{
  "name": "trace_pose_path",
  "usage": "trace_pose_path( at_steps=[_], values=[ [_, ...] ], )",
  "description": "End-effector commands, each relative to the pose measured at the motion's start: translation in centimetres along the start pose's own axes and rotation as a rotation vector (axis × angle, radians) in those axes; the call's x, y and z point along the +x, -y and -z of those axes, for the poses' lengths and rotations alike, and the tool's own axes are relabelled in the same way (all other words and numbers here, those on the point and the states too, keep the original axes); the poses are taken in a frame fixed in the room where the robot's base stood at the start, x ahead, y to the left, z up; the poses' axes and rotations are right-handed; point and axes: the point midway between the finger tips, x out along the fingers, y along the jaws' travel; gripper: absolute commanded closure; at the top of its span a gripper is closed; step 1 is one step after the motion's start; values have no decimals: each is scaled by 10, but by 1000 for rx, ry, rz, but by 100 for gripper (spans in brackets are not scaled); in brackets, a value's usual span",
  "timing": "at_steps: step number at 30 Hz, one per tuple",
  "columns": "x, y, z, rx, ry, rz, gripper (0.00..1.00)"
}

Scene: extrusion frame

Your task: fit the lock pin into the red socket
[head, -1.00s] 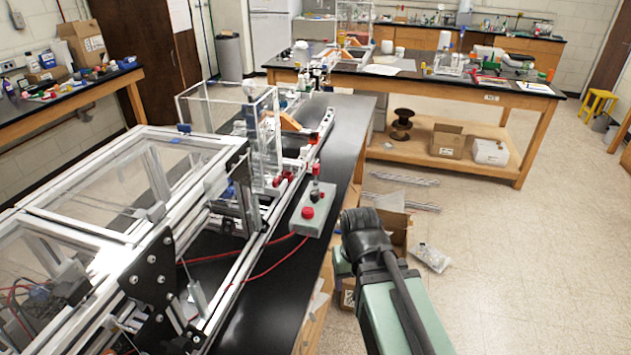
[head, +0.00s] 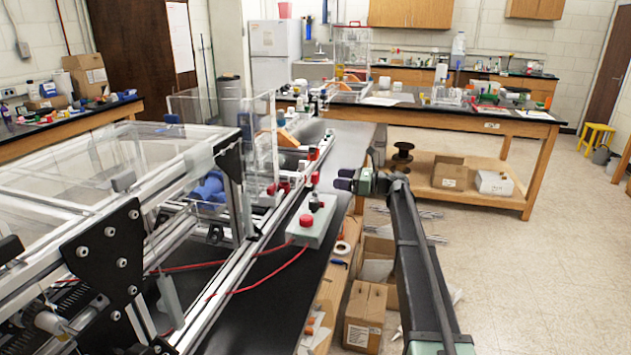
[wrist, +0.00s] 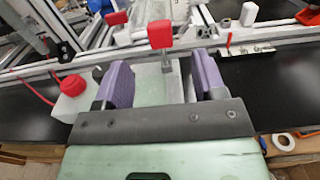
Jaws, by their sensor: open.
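A red-capped pin with a short grey shaft, which looks like the lock pin (wrist: 161,35), stands upright in the wrist view. It lines up with the gap between my fingers, with its cap past the tips. In the head view its red top (head: 315,177) shows just behind the grey-green control box. My gripper (wrist: 162,78) is open, with a purple pad on each side and nothing clamped. In the head view my gripper (head: 344,179) is right of the pin, over the bench edge. Red blocks on the frame show in the wrist view (wrist: 116,18); I cannot tell which is the red socket.
The control box (head: 312,228) with a red button (head: 306,220) and red cables sits near the pin. The aluminium frame (head: 235,285) with clear panels fills the left. Cardboard boxes (head: 365,310) stand below the bench edge.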

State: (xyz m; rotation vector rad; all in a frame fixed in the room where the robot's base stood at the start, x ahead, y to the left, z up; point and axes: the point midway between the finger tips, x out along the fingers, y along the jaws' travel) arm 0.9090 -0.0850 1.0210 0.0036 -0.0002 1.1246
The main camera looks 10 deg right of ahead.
Motion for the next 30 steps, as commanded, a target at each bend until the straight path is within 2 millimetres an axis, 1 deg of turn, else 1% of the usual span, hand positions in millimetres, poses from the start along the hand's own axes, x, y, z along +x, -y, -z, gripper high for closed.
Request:
trace_pose_path(
  at_steps=[1, 3, 6, 11, 18, 21, 25, 26, 30],
  values=[
    [11, 0, 0, -1, 0, -2, 36],
    [26, 0, 0, -1, -1, -2, 36],
    [37, 0, 0, -2, -1, 0, 36],
    [44, 0, 1, -2, -1, 0, 36],
    [85, -1, 1, -3, -1, -2, 36],
    [90, -1, 1, -3, -1, 0, 36],
    [90, -1, 1, -3, -1, 0, 36],
    [90, -1, 1, -3, -1, 0, 39],
    [90, -1, 1, -3, -1, 0, 61]
  ],
)
